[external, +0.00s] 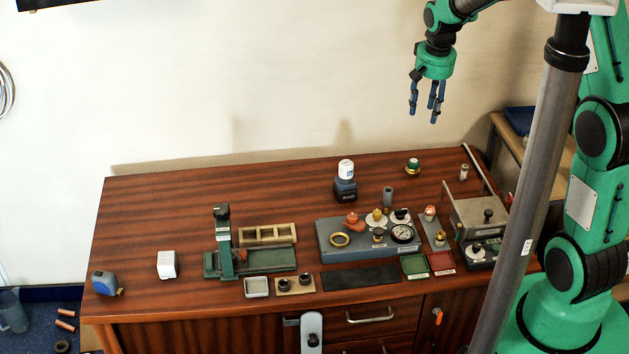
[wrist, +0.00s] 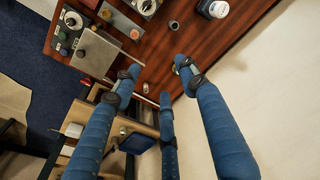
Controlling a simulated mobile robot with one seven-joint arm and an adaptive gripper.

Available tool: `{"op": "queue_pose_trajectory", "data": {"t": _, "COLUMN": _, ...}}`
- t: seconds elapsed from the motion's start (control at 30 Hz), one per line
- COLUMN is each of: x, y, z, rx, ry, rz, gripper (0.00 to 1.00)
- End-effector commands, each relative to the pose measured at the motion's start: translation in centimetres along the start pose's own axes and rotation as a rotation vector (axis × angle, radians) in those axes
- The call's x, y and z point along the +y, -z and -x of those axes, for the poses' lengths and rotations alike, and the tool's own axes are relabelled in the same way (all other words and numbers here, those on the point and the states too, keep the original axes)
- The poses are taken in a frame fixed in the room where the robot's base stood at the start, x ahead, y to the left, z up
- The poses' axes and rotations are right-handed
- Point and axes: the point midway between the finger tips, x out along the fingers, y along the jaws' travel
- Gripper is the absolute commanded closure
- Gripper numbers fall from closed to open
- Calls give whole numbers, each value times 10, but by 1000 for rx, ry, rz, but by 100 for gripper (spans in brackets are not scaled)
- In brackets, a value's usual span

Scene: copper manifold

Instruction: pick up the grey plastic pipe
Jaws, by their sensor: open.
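A short grey upright cylinder, seemingly the grey plastic pipe (external: 388,196), stands on the wooden workbench (external: 150,220) behind the grey instrument panel. It also shows as a small grey cylinder (wrist: 173,25) near the top of the wrist view. My gripper (external: 428,104) has blue fingers. It hangs high above the back right of the bench, well apart from the pipe. In the wrist view my gripper (wrist: 160,78) has its fingers spread, with nothing between them.
A bottle with a white cap (external: 346,180) stands left of the pipe. The instrument panel (external: 328,240) with gauges and fittings lies in front. A green and brass fitting (external: 413,167) and a small metal cylinder (external: 463,172) stand behind right. A metal box (external: 480,215) stands right.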

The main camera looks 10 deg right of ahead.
Motion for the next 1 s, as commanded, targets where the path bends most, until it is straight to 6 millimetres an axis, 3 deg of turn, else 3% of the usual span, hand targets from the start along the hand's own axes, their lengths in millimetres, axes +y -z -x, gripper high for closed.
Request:
{"op": "queue_pose_trajectory", "data": {"t": 0.03, "x": -7, "y": 4, "z": -19, "rx": -16, "ry": -5, "rz": -3, "gripper": 58}}
{"op": "queue_pose_trajectory", "data": {"t": 0.23, "x": -30, "y": 20, "z": -83, "rx": -57, "ry": -18, "rz": -23, "gripper": 58}}
{"op": "queue_pose_trajectory", "data": {"t": 0.5, "x": -56, "y": 26, "z": -168, "rx": -108, "ry": -39, "rz": -46, "gripper": 58}}
{"op": "queue_pose_trajectory", "data": {"t": 0.7, "x": -65, "y": 26, "z": -202, "rx": -125, "ry": -47, "rz": -55, "gripper": 58}}
{"op": "queue_pose_trajectory", "data": {"t": 1.0, "x": -67, "y": 26, "z": -208, "rx": -128, "ry": -49, "rz": -58, "gripper": 58}}
